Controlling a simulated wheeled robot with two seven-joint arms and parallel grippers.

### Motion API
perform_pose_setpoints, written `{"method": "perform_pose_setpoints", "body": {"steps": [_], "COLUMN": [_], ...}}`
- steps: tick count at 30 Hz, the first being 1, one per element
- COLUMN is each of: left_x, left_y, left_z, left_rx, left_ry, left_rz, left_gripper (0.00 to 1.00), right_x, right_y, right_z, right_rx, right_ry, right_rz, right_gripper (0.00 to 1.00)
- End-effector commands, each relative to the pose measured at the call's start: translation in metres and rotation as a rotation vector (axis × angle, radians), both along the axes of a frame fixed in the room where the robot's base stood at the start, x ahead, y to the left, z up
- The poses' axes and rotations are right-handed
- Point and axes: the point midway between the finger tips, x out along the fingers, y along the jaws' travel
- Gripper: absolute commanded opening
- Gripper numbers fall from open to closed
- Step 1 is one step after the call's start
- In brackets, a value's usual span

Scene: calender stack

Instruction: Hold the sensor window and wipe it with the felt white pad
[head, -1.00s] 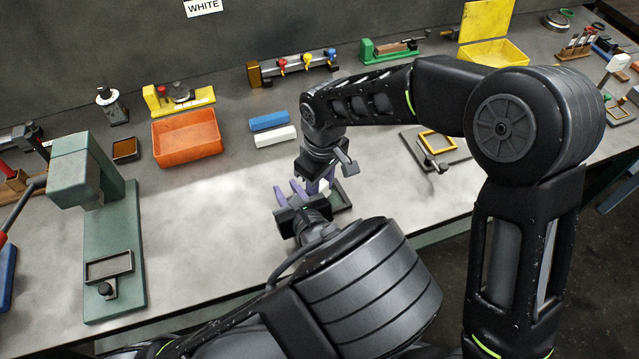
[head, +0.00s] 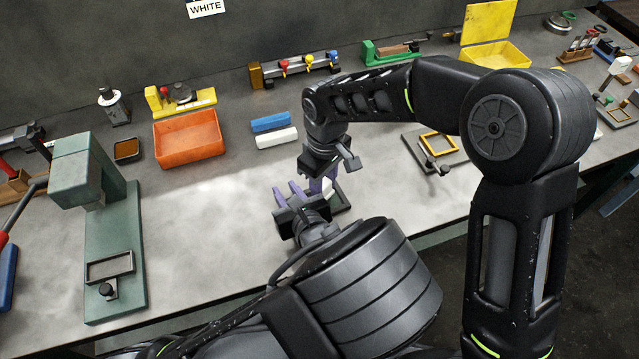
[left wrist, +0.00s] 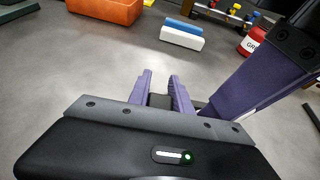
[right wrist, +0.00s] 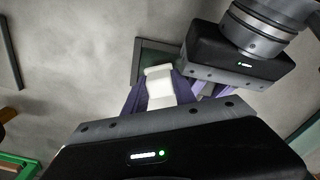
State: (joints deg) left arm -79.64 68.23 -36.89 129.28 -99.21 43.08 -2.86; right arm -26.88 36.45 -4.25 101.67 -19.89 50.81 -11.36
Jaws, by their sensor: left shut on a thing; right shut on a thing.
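My right gripper (right wrist: 160,92) is shut on a white block, which looks like the felt white pad (right wrist: 160,86). A little of the pad shows in the head view (head: 329,187). My left gripper (head: 287,192) is close beside it, low over the bench. In the left wrist view, its purple fingers (left wrist: 162,88) are closed about a small dark thing (left wrist: 159,101), mostly hidden; I cannot tell if it is the sensor window. Whether the pad touches it is hidden too. A dark, flat, square-edged plate (right wrist: 148,50) lies beneath the grippers.
A blue block (head: 271,122) and a white block (head: 277,138) lie behind the grippers. An orange bin (head: 188,140) stands left of them, and a green press (head: 115,240) further left. A yellow frame fixture (head: 438,144) is at right. The bench left of the grippers is clear.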

Motion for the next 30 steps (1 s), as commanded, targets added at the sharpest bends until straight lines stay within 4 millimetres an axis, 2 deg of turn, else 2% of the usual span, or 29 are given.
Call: {"method": "perform_pose_setpoints", "body": {"steps": [8,18,25,30], "left_x": [0.000,0.001,0.001,0.002], "left_y": [0.001,0.003,0.004,0.004], "left_z": [0.000,0.001,0.000,0.000], "left_rx": [-0.001,0.000,0.001,0.001], "left_ry": [-0.002,-0.002,-0.002,-0.001], "left_rz": [0.004,0.008,0.010,0.009], "left_gripper": [0.00,0.00,0.00,0.00], "right_x": [-0.002,-0.018,-0.018,-0.012], "right_y": [-0.003,-0.007,-0.005,-0.001], "right_z": [-0.001,-0.003,-0.002,-0.002], "right_rx": [-0.004,-0.003,-0.001,0.000], "right_ry": [0.003,0.008,0.010,0.011], "right_rz": [-0.001,0.001,0.004,0.006], "right_gripper": [0.00,0.00,0.00,0.00]}}
